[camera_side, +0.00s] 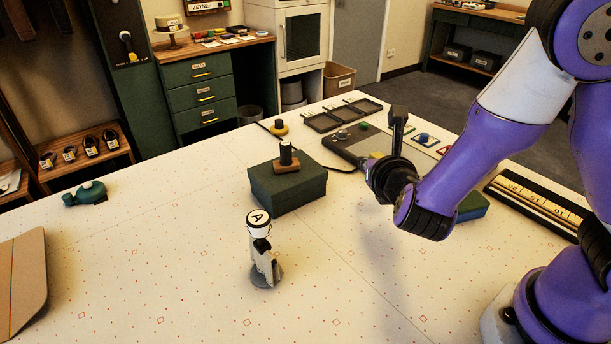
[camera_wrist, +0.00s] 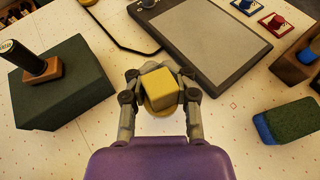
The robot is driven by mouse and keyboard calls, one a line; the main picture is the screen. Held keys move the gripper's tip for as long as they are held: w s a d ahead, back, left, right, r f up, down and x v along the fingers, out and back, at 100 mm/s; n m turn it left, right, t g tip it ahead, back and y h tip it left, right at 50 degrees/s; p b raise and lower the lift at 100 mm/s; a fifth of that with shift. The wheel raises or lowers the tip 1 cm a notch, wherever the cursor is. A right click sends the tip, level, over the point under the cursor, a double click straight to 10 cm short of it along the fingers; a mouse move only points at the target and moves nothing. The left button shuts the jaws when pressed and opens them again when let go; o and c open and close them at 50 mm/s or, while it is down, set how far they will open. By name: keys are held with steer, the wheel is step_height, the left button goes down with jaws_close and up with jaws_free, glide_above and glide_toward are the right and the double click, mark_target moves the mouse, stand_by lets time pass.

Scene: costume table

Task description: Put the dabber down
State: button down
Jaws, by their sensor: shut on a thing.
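My gripper (camera_wrist: 162,78) is shut on a yellow block with a rounded yellow part below it, which I take to be the dabber (camera_wrist: 167,92). The two fingers press on its left and right sides in the wrist view. In the side view my gripper (camera_side: 388,178) is over the table between the dark green box and the green-and-blue block; only a small yellowish bit shows there. The dabber's underside is hidden, and I cannot tell its height above the table.
The dark green box (camera_side: 288,192) bears a dark-handled stamp (camera_side: 286,157). A grey pad (camera_wrist: 205,38) lies beyond my gripper. The green-and-blue block (camera_wrist: 287,122) is to the right. The front table is mostly clear.

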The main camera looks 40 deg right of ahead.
step_height(320, 180, up, 20)
steer(key=s+a+n+t+y, duration=0.1)
steer(key=a+n+y, duration=0.1)
steer(key=n+y, duration=0.1)
steer(key=shift+f+n+t+y, duration=0.2)
steer(key=shift+n+t+y, duration=0.2)
steer(key=shift+y, duration=0.1)
steer(key=shift+s, duration=0.1)
steer(key=f+m+h, duration=0.1)
steer(key=f, duration=0.4)
steer(key=w+d+f+m+g+h, duration=0.1)
steer(key=f, duration=0.5)
steer(key=d+f+m+h, duration=0.1)
steer(key=f+h, duration=0.1)
steer(key=f, duration=0.4)
steer(key=shift+w+f+m+g, duration=0.1)
steer(key=shift+w+m+g, duration=0.1)
steer(key=shift+m+g, duration=0.15)
steer(key=shift+s+f, duration=0.1)
steer(key=shift+f, duration=0.45)
